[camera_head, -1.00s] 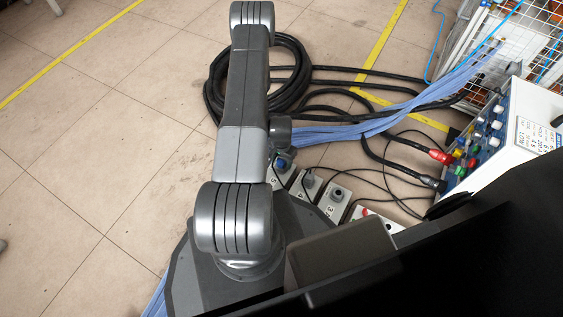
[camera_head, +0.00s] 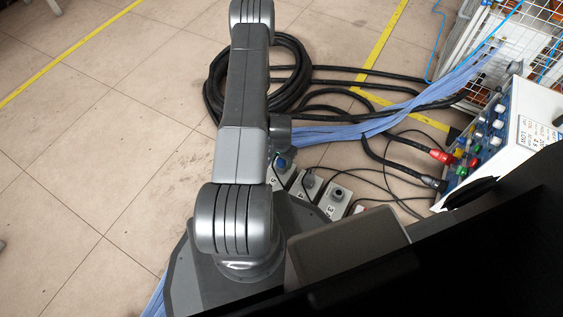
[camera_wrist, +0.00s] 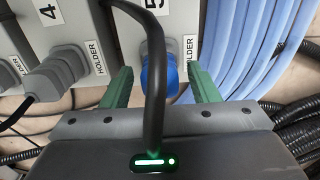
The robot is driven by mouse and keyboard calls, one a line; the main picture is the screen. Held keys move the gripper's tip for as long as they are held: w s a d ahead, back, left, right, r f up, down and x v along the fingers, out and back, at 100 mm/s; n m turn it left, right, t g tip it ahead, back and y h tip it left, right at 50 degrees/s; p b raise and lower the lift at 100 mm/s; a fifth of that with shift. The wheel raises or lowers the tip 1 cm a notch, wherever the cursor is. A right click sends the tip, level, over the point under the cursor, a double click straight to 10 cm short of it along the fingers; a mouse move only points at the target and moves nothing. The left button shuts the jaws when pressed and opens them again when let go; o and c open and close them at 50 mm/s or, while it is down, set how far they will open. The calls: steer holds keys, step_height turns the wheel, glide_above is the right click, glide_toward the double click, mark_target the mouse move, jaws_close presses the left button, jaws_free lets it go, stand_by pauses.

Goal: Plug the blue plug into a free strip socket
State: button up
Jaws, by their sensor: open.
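The blue plug (camera_wrist: 171,78) stands in the grey holder box marked 5 (camera_wrist: 129,38). A black cable rises from it and arches towards the wrist camera, covering part of it. My gripper (camera_wrist: 160,70) is open, with one green finger on each side of the plug. A gap shows between the plug and each finger. In the head view, the blue plug (camera_head: 284,163) shows small beside my arm, and my gripper cannot be made out. I cannot identify a strip socket in either view.
Grey box 4 (camera_head: 306,187) and box 3 (camera_head: 336,200) stand in a row, each with a grey plug. Blue hoses (camera_head: 350,130) and a black cable coil (camera_head: 290,75) lie behind. A white-and-blue instrument (camera_head: 525,125) stands right.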

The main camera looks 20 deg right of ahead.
jaws_close()
steer(key=shift+r, duration=0.1)
steer(key=shift+r, duration=0.1)
steer(key=shift+r+p, duration=1.6)
steer(key=shift+r, duration=1.2)
